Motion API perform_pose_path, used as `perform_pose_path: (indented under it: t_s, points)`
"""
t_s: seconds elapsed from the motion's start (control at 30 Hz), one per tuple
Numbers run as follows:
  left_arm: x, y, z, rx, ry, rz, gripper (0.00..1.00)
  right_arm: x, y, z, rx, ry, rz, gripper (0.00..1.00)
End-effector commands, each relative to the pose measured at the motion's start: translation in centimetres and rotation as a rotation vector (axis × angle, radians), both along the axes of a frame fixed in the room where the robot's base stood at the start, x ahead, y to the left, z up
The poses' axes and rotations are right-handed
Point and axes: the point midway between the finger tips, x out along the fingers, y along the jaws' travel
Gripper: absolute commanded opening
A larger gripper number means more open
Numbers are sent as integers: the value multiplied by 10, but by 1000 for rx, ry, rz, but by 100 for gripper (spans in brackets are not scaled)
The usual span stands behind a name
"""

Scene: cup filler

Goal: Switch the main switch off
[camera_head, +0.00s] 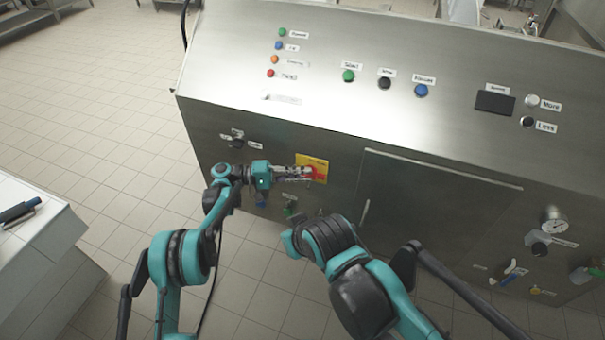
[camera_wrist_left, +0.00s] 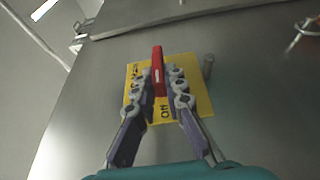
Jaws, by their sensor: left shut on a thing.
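The main switch is a red handle (camera_wrist_left: 158,72) on a yellow plate (camera_wrist_left: 200,98) set in the machine's steel front. In the left wrist view an "Off" label shows on the plate near the handle. In the head view the yellow plate (camera_head: 318,163) is partly behind my left gripper (camera_head: 308,173), which reaches it from the left. My left gripper (camera_wrist_left: 158,85) is shut on the red handle, with one finger on each side of it. My right arm rises from the bottom middle of the head view; I cannot clearly make out its gripper.
The sloped panel above carries several coloured buttons, such as a green one (camera_head: 348,76) and a blue one (camera_head: 421,90). A closed steel door (camera_head: 430,205) is right of the switch. A white counter (camera_head: 40,245) stands at left.

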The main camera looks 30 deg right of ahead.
Motion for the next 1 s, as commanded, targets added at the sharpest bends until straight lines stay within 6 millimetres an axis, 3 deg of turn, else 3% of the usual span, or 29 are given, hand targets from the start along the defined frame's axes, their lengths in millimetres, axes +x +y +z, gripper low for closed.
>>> perform_pose_path:
  t_s: [0.1, 0.13, 0.2, 0.57, 1.0]
  points:
    - [0, 0, 0, 1, 0, 0, 0, 0, 0, 0, 0, 0, 0, 0]
    - [0, 0, 0, 1, 0, 0, 19, 0, 0, 0, 0, 0, 0, 0]
    - [0, 0, 0, 1, 0, 0, 32, 0, 0, 0, 0, 0, 0, 0]
    - [3, 4, 0, 0, -1, 1, 32, 0, 0, 0, 0, 0, 0, 0]
    - [42, 80, -2, 1, 0, 3, 32, 0, 0, 0, 0, 0, 0, 0]
